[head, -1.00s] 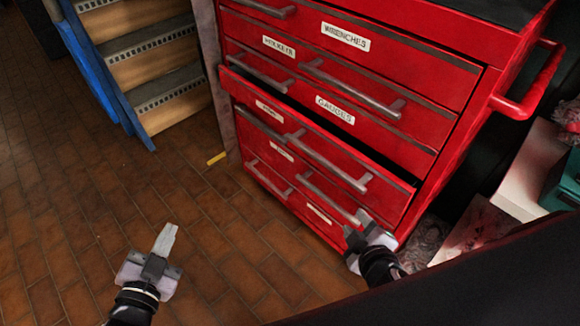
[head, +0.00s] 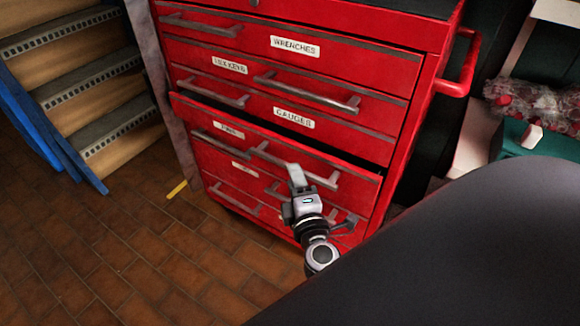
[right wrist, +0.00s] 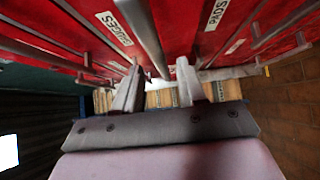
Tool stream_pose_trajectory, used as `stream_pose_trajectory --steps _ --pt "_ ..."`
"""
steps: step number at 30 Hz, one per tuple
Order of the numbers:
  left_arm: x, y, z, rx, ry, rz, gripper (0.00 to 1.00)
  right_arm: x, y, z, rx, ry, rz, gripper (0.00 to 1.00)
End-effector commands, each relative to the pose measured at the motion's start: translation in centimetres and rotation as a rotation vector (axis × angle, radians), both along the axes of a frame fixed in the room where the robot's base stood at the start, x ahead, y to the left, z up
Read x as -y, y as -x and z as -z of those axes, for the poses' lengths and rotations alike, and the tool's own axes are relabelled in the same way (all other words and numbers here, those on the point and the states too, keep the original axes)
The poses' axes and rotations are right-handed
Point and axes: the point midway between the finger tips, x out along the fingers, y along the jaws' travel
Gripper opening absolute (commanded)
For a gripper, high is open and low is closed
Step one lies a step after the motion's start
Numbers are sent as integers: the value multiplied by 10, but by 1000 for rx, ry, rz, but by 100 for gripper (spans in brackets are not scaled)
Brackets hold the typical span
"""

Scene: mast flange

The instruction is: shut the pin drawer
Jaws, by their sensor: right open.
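The pin drawer (head: 205,122), on the red cabinet, stands out a little from the front, with a dark gap above its top edge at the right. Its small label is too blurred to read for certain. A grey bar handle (head: 290,162) runs along its front. My right gripper (head: 295,177) is in front of the drawer's lower right part, near that handle; contact cannot be told. In the right wrist view its two fingers (right wrist: 158,72) are spread, with a grey handle bar (right wrist: 145,35) showing between and beyond them. My left gripper is out of view.
The drawers above, labelled WRENCHES (head: 240,38) and GAUGES (head: 330,132), look closed. A red side handle (head: 468,65) sticks out at the cabinet's right. Wooden steps (head: 95,85) with a blue side stand at left. The tiled floor (head: 130,250) in front is clear.

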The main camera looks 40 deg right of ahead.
Motion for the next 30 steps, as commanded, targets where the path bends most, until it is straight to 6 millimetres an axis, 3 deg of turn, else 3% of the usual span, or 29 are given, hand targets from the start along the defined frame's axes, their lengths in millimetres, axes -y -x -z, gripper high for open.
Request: stream_pose_trajectory --steps 9,20,24,30 --pt "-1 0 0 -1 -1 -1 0 15 -36 0 0 1 0 40" --pt "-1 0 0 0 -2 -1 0 17 -41 1 -2 -1 0 40" --pt "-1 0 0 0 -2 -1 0 17 -41 1 -1 -2 0 0" --pt "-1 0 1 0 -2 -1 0 19 -41 1 -2 -1 0 0"
